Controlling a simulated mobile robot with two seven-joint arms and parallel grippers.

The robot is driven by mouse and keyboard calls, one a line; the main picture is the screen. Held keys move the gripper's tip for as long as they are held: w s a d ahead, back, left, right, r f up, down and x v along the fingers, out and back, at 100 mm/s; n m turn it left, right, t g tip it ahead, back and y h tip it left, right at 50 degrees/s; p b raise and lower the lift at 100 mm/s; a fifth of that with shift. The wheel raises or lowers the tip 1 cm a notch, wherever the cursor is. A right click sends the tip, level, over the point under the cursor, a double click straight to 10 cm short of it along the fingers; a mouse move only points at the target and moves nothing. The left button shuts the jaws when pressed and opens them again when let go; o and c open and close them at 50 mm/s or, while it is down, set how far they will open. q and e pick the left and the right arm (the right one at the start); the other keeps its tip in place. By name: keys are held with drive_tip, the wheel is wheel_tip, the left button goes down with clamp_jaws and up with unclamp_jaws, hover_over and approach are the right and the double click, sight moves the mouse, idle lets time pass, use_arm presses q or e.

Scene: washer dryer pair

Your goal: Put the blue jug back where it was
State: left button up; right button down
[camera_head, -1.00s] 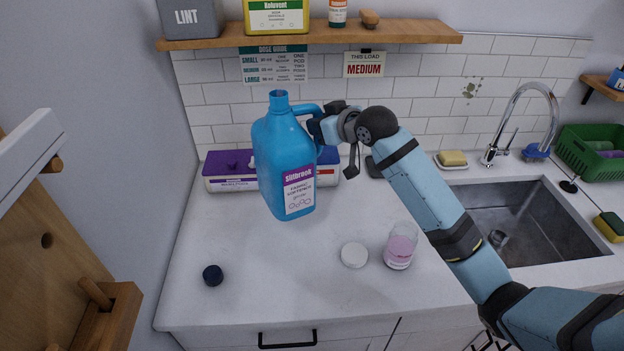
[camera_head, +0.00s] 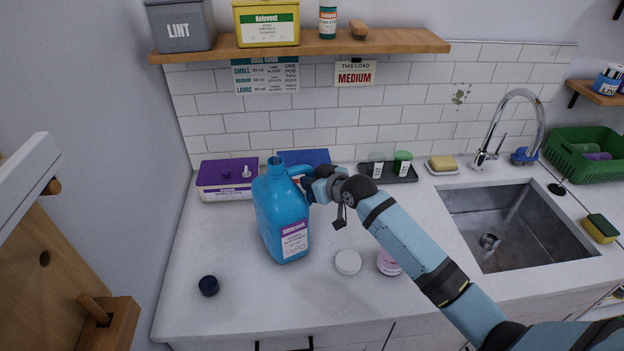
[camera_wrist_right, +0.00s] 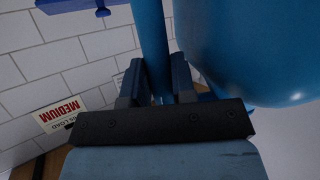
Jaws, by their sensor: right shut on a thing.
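The blue jug (camera_head: 280,215) with a purple and white label is in the middle left of the head view, over the white counter, nearly upright and with no cap on its mouth. I cannot tell whether its base touches the counter. My right gripper (camera_head: 308,184) is shut on the jug's handle. The right wrist view shows the handle (camera_wrist_right: 152,45) between the fingers and the jug's body (camera_wrist_right: 245,45) beside it. A dark cap (camera_head: 208,286) lies on the counter at the front left. My left gripper is not in view.
Purple-lidded (camera_head: 226,172) and blue-lidded (camera_head: 305,157) boxes stand behind the jug. A white disc (camera_head: 348,262) and a cup of pink liquid (camera_head: 388,264), partly hidden by my arm, are to its right. The counter (camera_head: 250,300) is clear in front. A sink (camera_head: 500,225) is at right.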

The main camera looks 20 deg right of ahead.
drive_tip(key=shift+f, duration=0.1)
drive_tip(key=c, duration=0.9)
unclamp_jaws()
drive_tip(key=shift+c, duration=0.2)
drive_tip(key=b+v, duration=0.1)
drive_tip(key=v, duration=1.1)
drive_tip(key=shift+b, duration=0.4)
